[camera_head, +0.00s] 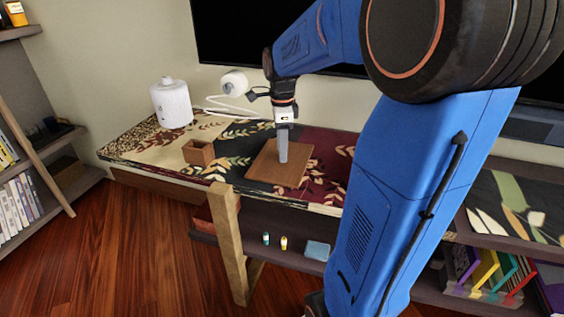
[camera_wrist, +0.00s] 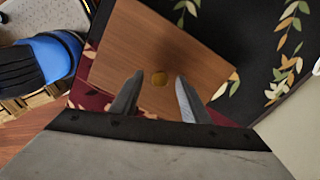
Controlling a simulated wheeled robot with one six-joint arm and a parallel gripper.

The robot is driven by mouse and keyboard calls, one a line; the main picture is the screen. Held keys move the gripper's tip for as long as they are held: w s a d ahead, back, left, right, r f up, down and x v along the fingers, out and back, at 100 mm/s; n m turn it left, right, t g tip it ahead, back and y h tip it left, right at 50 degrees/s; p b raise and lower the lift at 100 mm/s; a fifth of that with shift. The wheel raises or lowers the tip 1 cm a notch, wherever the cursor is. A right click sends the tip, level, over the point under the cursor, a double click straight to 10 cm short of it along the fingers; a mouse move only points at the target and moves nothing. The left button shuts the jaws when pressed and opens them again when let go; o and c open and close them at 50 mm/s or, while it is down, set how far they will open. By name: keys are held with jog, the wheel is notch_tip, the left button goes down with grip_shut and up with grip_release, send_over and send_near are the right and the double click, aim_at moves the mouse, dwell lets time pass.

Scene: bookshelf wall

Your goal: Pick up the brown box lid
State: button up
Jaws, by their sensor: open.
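The brown box lid (camera_head: 265,168) is a flat, square wooden panel lying on the patterned table top (camera_head: 235,147). My gripper (camera_head: 283,160) points down over the lid in the head view. Whether the fingertips touch the lid cannot be told.
A small open brown box (camera_head: 198,154) stands left of the lid. A white cylindrical container (camera_head: 172,104) stands at the back left. A dark screen (camera_head: 230,35) hangs on the wall behind. Small bottles (camera_head: 284,242) and a blue item (camera_head: 317,250) lie on the lower shelf.

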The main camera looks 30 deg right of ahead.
jog(key=shift+f, duration=0.25)
grip_shut()
